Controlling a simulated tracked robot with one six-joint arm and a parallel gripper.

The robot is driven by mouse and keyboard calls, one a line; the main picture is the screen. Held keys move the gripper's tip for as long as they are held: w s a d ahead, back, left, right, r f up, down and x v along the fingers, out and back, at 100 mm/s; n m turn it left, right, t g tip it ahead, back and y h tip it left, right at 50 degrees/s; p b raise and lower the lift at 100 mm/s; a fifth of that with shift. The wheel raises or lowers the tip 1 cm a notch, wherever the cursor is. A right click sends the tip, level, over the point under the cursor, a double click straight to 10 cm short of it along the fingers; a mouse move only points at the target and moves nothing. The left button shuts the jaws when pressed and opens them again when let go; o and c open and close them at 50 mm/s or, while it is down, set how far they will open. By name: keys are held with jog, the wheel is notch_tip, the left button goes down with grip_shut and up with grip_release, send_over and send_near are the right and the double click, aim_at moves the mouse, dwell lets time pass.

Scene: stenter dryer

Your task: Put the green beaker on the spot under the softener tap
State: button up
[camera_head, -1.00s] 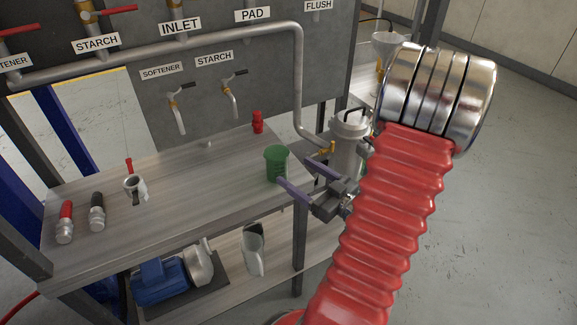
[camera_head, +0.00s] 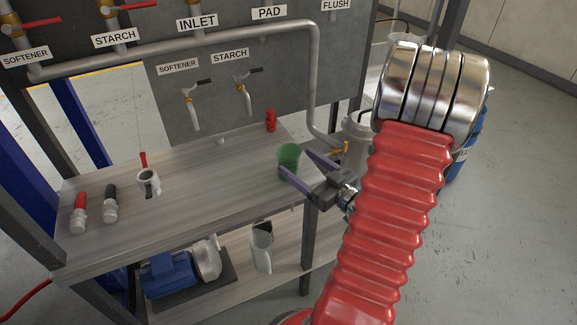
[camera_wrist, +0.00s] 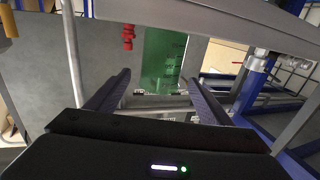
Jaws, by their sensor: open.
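The green beaker (camera_head: 288,155) stands upright near the right end of the grey bench top (camera_head: 205,195). It also shows in the wrist view (camera_wrist: 163,62), ahead of and between the finger ends. My gripper (camera_head: 294,162) is open, with one purple finger on the near side of the beaker and the other on its far right side. I cannot tell whether either finger touches it. The softener tap (camera_head: 192,110) hangs on the grey panel, left of the starch tap (camera_head: 242,98). I cannot make out a marked spot on the bench below it.
A red object (camera_head: 271,120) stands at the bench's back, behind the beaker. A white fitting with red handle (camera_head: 148,181) and two couplings, red (camera_head: 79,214) and black (camera_head: 110,205), are at the left. A metal canister (camera_head: 357,138) stands beyond the right end. The bench middle is clear.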

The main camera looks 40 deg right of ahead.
aim_at(282, 149)
jog(key=shift+w, duration=1.9)
jog(key=shift+w+r, duration=0.2)
jog(key=shift+w, duration=2.4)
jog(key=shift+c, duration=0.4)
jog(key=c, duration=1.2)
jog(key=shift+o, duration=0.2)
jog(key=shift+r, duration=0.1)
notch_tip(282, 149, up, 10)
